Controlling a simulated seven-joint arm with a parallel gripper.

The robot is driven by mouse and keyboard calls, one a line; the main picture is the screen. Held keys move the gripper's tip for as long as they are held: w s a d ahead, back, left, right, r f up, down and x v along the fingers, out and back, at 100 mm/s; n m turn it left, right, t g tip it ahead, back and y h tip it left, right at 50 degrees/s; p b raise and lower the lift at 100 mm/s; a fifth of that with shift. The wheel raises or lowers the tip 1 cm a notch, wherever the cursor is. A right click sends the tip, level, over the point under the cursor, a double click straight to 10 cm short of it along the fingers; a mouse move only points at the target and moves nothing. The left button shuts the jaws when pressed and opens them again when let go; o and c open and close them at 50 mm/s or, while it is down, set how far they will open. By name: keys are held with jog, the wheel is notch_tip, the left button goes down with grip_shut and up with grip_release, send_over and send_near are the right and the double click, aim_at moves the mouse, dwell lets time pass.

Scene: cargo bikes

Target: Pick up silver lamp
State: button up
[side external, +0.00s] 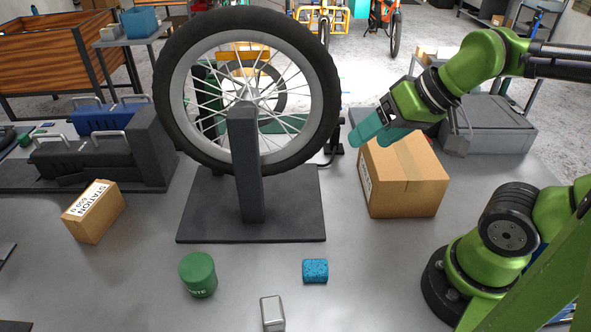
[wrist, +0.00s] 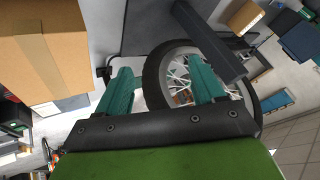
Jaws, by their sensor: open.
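A small silver block-shaped object (side external: 272,313), which looks like the silver lamp, stands on the grey table at the bottom edge of the side view. Its lower end is close to the frame edge. I do not see it in the wrist view. My gripper (side external: 366,137) is raised beside the right of the wheel and near the large cardboard box, well behind and above the silver object. In the wrist view its two teal fingers (wrist: 160,65) are apart with nothing between them.
A bicycle wheel (side external: 172,128) stands on a dark stand (side external: 205,210). A large cardboard box (side external: 410,185) is below my gripper.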

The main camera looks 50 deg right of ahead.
jog(key=w+a+f+n+g+y, duration=0.1)
jog(key=a+f+n+g, duration=0.2)
jog(key=a, duration=0.5)
jog(key=m+g+h, duration=0.3)
jog(key=m+g, duration=0.1)
jog(key=m, duration=0.2)
send_over(271, 309)
notch_tip(271, 309, down, 4)
jog(key=f, duration=1.1)
jog(key=shift+s+d+f, duration=0.15)
jog(key=shift+s+d, duration=0.15)
jog(key=shift+s, duration=0.05)
jog(key=f, duration=0.5)
jog(key=shift+w+a, duration=0.3)
jog(key=c, duration=1.1)
